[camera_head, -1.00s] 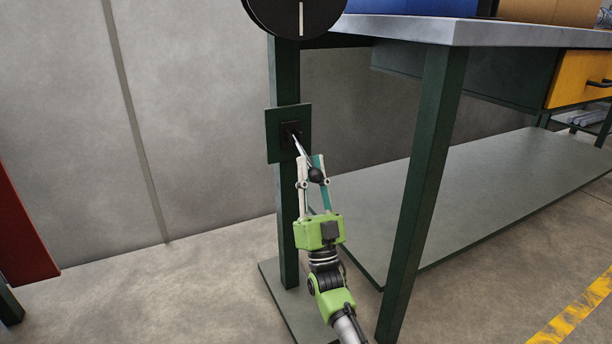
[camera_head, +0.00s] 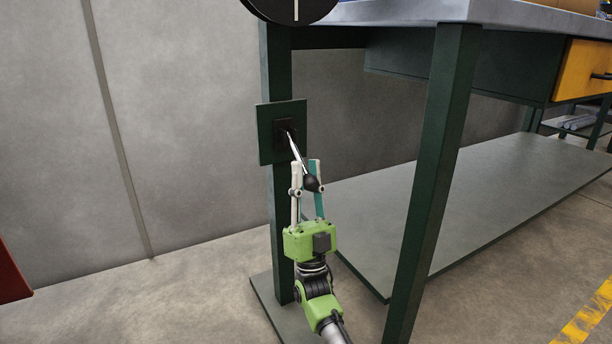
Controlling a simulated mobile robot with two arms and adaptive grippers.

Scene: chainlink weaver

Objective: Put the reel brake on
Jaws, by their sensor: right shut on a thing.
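The reel brake lever is a thin metal rod (camera_head: 297,153) with a black knob (camera_head: 311,184) at its lower end. It comes out of a dark slotted mount on a green plate (camera_head: 266,138) fixed to the post, and slants down and to the right. My right gripper (camera_head: 306,165), green with pale and teal fingers, reaches up from below. It is shut on the lever, with the knob between its fingers. The black reel (camera_head: 272,8) at the top of the post is cut off by the top edge. My left gripper is not in view.
The green post (camera_head: 277,70) stands on a flat foot plate (camera_head: 265,300). To the right is a workbench with a green leg (camera_head: 432,180), a low shelf (camera_head: 490,205) and a yellow drawer (camera_head: 580,70). A grey wall is behind. A red object (camera_head: 12,275) shows at left.

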